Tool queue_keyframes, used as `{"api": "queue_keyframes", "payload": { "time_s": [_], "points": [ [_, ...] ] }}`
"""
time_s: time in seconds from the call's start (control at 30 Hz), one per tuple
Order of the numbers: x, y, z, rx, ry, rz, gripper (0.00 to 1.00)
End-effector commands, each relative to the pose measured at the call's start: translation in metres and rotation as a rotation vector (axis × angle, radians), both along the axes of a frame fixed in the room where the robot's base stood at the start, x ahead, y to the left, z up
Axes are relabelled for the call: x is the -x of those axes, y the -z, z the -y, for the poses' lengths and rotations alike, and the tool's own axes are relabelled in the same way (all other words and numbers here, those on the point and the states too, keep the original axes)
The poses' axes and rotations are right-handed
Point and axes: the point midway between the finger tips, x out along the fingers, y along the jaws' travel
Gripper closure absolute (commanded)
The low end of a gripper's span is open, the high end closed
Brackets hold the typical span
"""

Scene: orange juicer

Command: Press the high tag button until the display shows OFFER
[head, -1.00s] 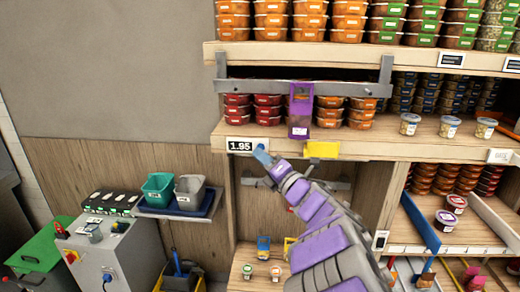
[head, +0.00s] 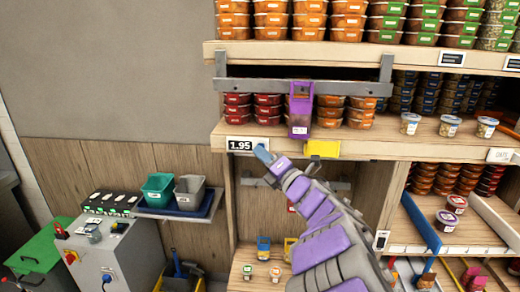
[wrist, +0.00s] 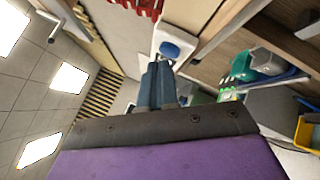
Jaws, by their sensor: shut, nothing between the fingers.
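A dark tag display (head: 240,145) reading 1.95 sits on the front edge of the wooden shelf in the head view. In the wrist view a blue oval button (wrist: 173,50) shows on a white housing, just beyond my fingertips. My gripper (head: 263,155) is shut and empty, with its blue-grey tip just below and right of the display. The closed fingers (wrist: 160,72) point at the button in the wrist view. I cannot tell whether they touch it. The button is not clearly visible in the head view.
A yellow tag (head: 322,149) is right of my gripper on the same edge. A purple device (head: 300,112) hangs in front of stacked tubs. A grey bar (head: 255,86) spans above. Teal and grey cups (head: 158,186) stand on a tray at lower left.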

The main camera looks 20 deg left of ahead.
Motion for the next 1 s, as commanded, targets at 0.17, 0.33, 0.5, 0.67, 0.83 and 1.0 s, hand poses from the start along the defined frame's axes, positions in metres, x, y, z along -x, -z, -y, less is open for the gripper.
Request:
{"api": "queue_keyframes", "payload": {
  "time_s": [0.17,0.33,0.5,0.67,0.83,1.0],
  "points": [
    [-0.0006,0.0,-0.0002,0.0,0.0,0.0,1.0],
    [-0.0023,0.0001,-0.0003,0.0,0.0,0.0,1.0],
    [-0.0041,0.0001,-0.0008,0.001,0.0,0.001,1.0],
    [-0.0057,-0.0002,-0.0015,0.001,0.0,0.001,1.0],
    [-0.0074,-0.0004,-0.0023,0.0,0.0,0.001,1.0],
    [-0.0084,-0.0005,-0.0027,0.0,0.0,0.001,1.0]
  ]
}}
